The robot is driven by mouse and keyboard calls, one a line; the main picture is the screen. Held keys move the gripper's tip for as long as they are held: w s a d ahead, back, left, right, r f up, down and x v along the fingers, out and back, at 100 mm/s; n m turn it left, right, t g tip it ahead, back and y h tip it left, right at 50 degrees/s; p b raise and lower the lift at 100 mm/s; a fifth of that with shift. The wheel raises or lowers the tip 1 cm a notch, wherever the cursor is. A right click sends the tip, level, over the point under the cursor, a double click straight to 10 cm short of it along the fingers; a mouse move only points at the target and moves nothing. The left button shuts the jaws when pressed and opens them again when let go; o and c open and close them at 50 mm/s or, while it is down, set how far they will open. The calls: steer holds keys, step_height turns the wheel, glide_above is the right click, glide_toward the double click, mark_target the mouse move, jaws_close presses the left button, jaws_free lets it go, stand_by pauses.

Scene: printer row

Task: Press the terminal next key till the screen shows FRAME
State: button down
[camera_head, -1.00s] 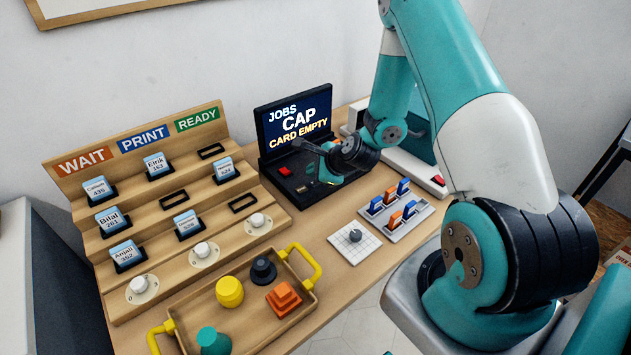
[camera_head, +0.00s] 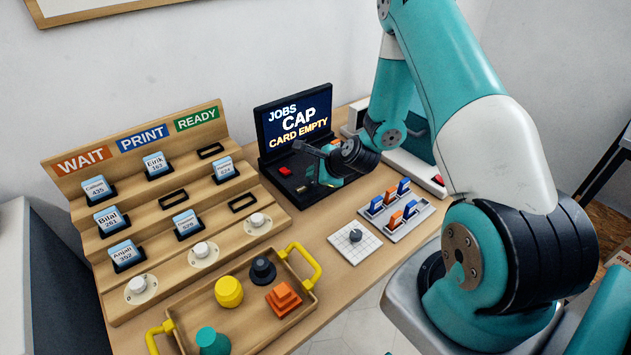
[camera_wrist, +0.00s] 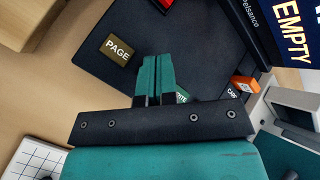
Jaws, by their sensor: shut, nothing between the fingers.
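The dark terminal (camera_head: 268,169) stands at the back of the bench. Its lit screen (camera_head: 295,121) reads JOBS, CAP, CARD EMPTY. A red key (camera_head: 285,171) shows on its panel. In the wrist view, a brown key marked PAGE (camera_wrist: 117,48) lies left of my fingers, and part of the red key (camera_wrist: 165,4) shows at the top edge. My gripper (camera_wrist: 157,60) is shut and empty, over the terminal panel beside the PAGE key. Whether the fingertips touch the panel is unclear. My fingers and wrist hide part of the panel. No key marked NEXT is readable.
A stepped wooden rack (camera_head: 160,196) with cards stands left of the terminal. A tray (camera_head: 190,320) of coloured pieces is in front.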

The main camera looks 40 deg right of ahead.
steer(key=shift+f, duration=0.35)
steer(key=shift+r, duration=0.15)
stand_by(0.4)
steer(key=shift+r+p, duration=0.55)
steer(key=shift+r, duration=0.15)
step_height(320, 180, up, 5)
steer(key=p, duration=0.4)
stand_by(0.4)
stand_by(0.4)
